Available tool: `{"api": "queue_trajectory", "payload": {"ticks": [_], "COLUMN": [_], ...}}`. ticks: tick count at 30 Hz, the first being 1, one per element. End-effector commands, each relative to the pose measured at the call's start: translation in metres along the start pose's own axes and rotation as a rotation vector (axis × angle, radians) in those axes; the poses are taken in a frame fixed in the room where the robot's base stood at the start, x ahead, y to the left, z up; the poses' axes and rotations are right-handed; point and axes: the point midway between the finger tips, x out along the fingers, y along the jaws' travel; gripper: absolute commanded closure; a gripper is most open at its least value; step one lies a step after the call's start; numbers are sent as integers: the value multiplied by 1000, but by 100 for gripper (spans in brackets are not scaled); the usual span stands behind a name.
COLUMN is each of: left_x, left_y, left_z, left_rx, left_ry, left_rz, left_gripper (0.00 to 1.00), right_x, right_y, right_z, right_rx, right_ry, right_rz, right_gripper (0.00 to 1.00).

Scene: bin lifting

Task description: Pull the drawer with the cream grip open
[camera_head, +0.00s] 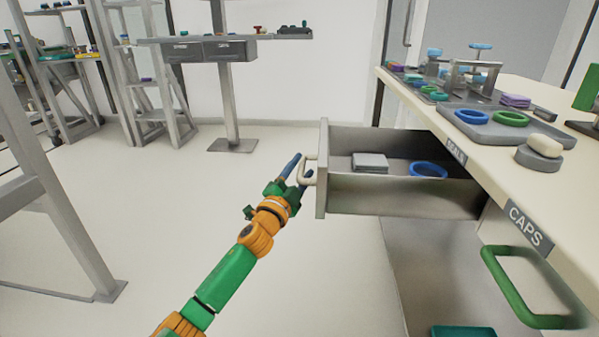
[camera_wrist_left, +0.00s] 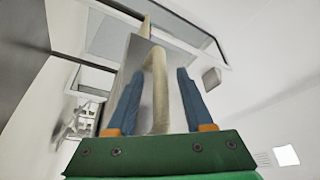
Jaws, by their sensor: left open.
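The drawer (camera_head: 322,195) with the cream grip (camera_head: 313,157) stands pulled well out from the bench, its inside showing in the head view. My left gripper (camera_head: 299,170) is at the grip, its blue fingers open. In the left wrist view the cream grip (camera_wrist_left: 157,85) runs between the two fingers of my left gripper (camera_wrist_left: 160,72), with a visible gap on the right side. The drawer holds a grey square block (camera_head: 370,162) and a blue ring (camera_head: 428,170). My right gripper is not in view.
The bench top (camera_head: 480,160) at the right carries a grey tray (camera_head: 490,130) with rings. A green handle (camera_head: 510,290) is below the CAPS label (camera_head: 525,225). The floor left of the drawer is clear, with shelves (camera_head: 150,95) farther back.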

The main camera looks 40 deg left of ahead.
Motion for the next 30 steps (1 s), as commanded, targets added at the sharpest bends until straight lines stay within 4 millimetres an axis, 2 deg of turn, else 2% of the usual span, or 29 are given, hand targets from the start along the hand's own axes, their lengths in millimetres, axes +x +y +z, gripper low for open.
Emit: {"api": "queue_trajectory", "payload": {"ticks": [2, 12, 15, 27, 30], "left_x": [-6, -60, -68, -70, -70], "left_y": [1, 1, 0, 0, 6], "left_z": [0, 0, 0, 0, 5], "left_rx": [-1, -1, 0, 1, -8], "left_ry": [0, -2, -1, 0, -14], "left_rz": [3, 3, 1, 0, 14], "left_gripper": [48, 48, 48, 48, 48], "right_x": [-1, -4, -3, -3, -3], "right_y": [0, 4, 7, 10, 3], "right_z": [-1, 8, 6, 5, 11], "right_rx": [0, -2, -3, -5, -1], "right_ry": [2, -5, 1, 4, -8], "right_rz": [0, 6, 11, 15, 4], "right_gripper": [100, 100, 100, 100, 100]}}
